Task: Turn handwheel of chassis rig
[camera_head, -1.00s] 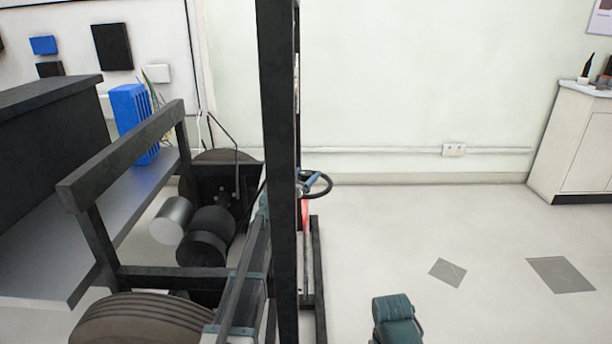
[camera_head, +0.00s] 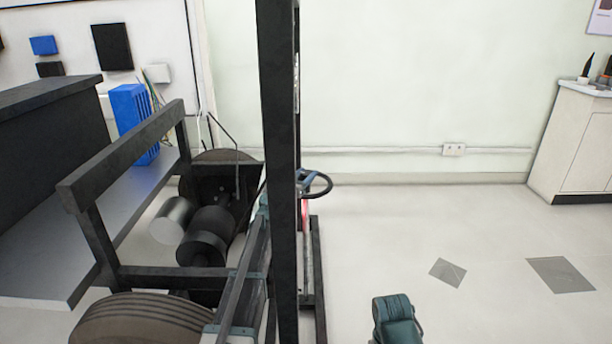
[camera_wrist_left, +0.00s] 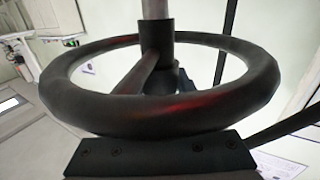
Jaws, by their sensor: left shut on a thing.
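The handwheel (camera_head: 330,186) is a dark ring just right of the tall black post in the head view, partly hidden by it. In the left wrist view the handwheel (camera_wrist_left: 165,115) fills the middle, with a spoke, a dark hub and a grey shaft rising from it. My left gripper (camera_head: 306,177) is at the handwheel in the head view, small and partly hidden by the post. In the left wrist view a dark screwed finger block of my left gripper (camera_wrist_left: 160,156) lies against the near rim. It is shut on the rim. My right gripper is not in view.
The tall black post (camera_head: 278,140) stands in front of the handwheel. The black chassis frame (camera_head: 125,155) with wheels (camera_head: 145,322) and cylinders is at left. A white cabinet (camera_head: 580,140) stands at far right. The floor (camera_head: 480,225) between is mostly clear.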

